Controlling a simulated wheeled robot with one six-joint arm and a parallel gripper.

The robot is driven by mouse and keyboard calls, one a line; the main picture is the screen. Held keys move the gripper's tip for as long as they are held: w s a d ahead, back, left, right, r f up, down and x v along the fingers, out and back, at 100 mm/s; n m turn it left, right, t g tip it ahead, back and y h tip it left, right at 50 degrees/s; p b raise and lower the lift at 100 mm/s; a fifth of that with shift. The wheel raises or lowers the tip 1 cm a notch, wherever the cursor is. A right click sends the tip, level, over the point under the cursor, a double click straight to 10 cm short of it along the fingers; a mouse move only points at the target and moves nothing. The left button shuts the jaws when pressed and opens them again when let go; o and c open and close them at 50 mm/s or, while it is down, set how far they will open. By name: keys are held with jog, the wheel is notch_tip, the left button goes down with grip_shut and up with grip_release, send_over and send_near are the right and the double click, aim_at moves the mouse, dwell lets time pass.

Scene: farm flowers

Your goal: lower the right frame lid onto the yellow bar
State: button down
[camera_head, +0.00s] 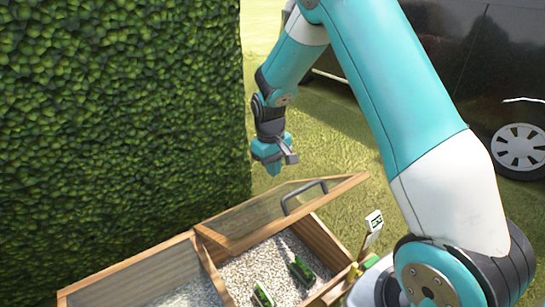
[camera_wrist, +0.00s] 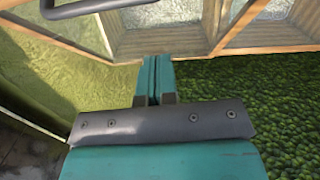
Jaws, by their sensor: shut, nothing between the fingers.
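The right frame lid (camera_head: 265,214), a clear pane in a wooden rim, stands raised and tilted over the right compartment of the wooden box. Its dark bar handle (camera_head: 303,195) sits near its upper right end. The handle also shows at the top left of the wrist view (camera_wrist: 95,8). A small yellow piece (camera_head: 354,272), perhaps the yellow bar, shows at the box's right edge, partly hidden. My gripper (camera_head: 275,168) is above and behind the lid, apart from the handle. Its teal fingers (camera_wrist: 157,78) are together and empty.
Gravel (camera_head: 262,268) and small green-labelled items (camera_head: 301,270) lie in the right compartment. A small sign (camera_head: 374,222) stands right of the box. A tall hedge (camera_head: 120,130) closes off the left; a dark vehicle (camera_head: 480,70) stands back right. Grass (camera_head: 335,130) behind is open.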

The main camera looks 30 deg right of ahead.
jog(key=s+f, duration=0.3)
jog(key=f, duration=0.2)
jog(key=shift+d, duration=0.2)
jog(key=shift+f+b, duration=0.1)
jog(key=shift+b, duration=0.2)
